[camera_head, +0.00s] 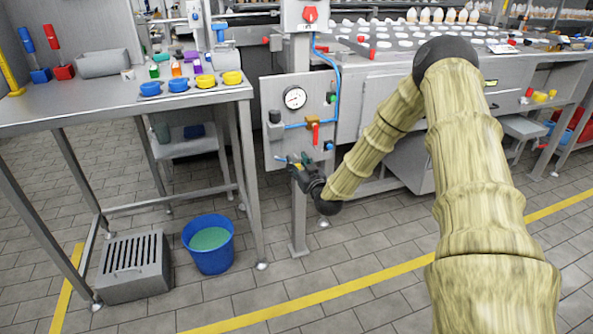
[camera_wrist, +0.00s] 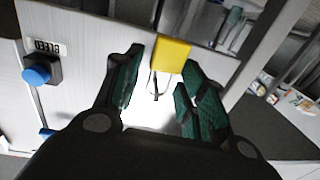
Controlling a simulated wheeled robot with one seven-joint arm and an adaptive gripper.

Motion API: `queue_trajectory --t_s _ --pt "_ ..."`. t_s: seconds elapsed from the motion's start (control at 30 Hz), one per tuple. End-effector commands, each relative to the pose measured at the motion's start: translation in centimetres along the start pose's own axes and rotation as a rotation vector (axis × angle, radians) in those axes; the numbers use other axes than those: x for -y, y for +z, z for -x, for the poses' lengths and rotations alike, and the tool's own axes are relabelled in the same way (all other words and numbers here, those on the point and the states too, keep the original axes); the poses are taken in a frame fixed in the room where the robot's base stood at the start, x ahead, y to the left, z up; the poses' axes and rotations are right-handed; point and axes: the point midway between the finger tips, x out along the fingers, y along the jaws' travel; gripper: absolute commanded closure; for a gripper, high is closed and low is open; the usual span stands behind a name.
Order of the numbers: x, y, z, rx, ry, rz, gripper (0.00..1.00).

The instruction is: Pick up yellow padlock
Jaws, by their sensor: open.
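The yellow padlock (camera_wrist: 171,55) shows in the wrist view as a yellow block with a thin dark shackle (camera_wrist: 156,86) pointing toward my gripper. My gripper (camera_wrist: 160,74) is open, with one dark green-padded finger on each side of the shackle. The padlock's body lies near and a little beyond the fingertips, and I cannot tell whether a finger touches it. In the head view my gripper (camera_head: 293,164) is small and dark, low in front of the grey panel's lower part. The padlock is too small to make out clearly there.
The grey panel (camera_head: 272,98) carries a gauge, valves and a blue hose. A blue button (camera_wrist: 38,75) stands left in the wrist view. A steel table (camera_head: 50,112) with small coloured items stands left. A blue bucket (camera_head: 222,262) and a grey box (camera_head: 118,285) stand on the floor.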

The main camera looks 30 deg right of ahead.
Motion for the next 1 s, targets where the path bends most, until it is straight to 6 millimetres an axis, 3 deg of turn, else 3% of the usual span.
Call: queue_trajectory --t_s 0.37,0.57,0.87,1.0 --pt "0.0 -0.1 -1.0 0.000 0.000 -0.001 0.59" --pt "0.0 -0.1 -1.0 0.000 0.000 -0.001 0.96" --pt "0.0 -0.3 -1.0 -0.001 0.000 -0.001 1.00" --pt "0.1 -1.4 -1.0 -0.002 -0.001 0.000 1.00"
